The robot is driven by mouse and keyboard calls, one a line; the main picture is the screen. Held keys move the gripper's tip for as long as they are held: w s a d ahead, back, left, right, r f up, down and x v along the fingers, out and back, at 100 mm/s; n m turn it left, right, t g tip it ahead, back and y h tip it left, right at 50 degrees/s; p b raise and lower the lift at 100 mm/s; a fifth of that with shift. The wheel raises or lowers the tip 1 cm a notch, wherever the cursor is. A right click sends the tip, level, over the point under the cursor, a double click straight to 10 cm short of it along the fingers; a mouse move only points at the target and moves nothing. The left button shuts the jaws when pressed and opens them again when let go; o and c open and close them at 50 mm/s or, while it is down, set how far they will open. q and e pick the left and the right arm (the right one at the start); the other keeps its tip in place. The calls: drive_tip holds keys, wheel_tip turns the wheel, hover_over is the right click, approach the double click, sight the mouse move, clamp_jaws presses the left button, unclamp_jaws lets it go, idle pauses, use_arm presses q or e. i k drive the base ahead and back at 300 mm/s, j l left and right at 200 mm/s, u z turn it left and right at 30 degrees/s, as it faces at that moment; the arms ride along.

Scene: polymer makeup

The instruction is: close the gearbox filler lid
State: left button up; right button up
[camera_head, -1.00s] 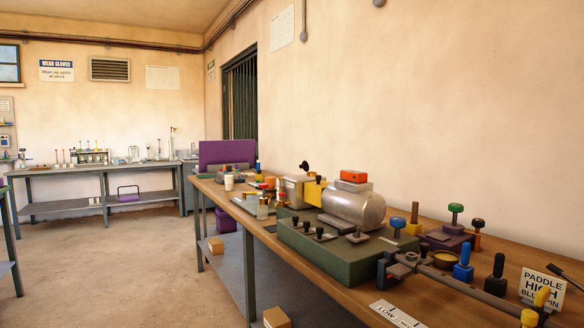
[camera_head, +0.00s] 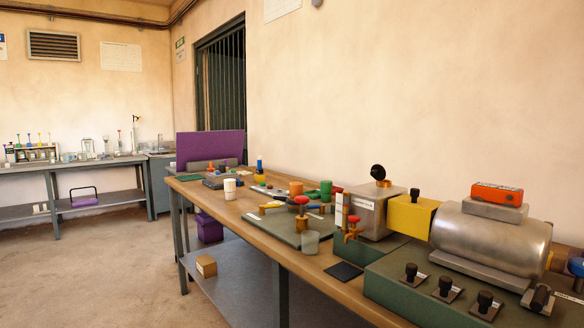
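A grey metal box (camera_head: 372,212), which looks like the gearbox, stands on the long wooden bench right of centre. A yellow block (camera_head: 408,215) joins it to a silver motor-like cylinder (camera_head: 490,238). On top of the box a round black piece (camera_head: 378,172) stands up on edge above a small base. It looks like the filler lid standing open, but it is too small to be sure. Neither of my grippers is in view.
A green base (camera_head: 400,280) with several black knobs carries the motor. Open floor (camera_head: 110,270) lies left of the bench.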

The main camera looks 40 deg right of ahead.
sight(378, 173)
drive_tip(key=i+z, duration=0.15)
drive_tip(key=i, duration=0.35)
drive_tip(key=i+j+z, duration=0.1)
drive_tip(key=i, duration=0.45)
drive_tip(key=i+j+z, duration=0.15)
drive_tip(key=i, duration=0.35)
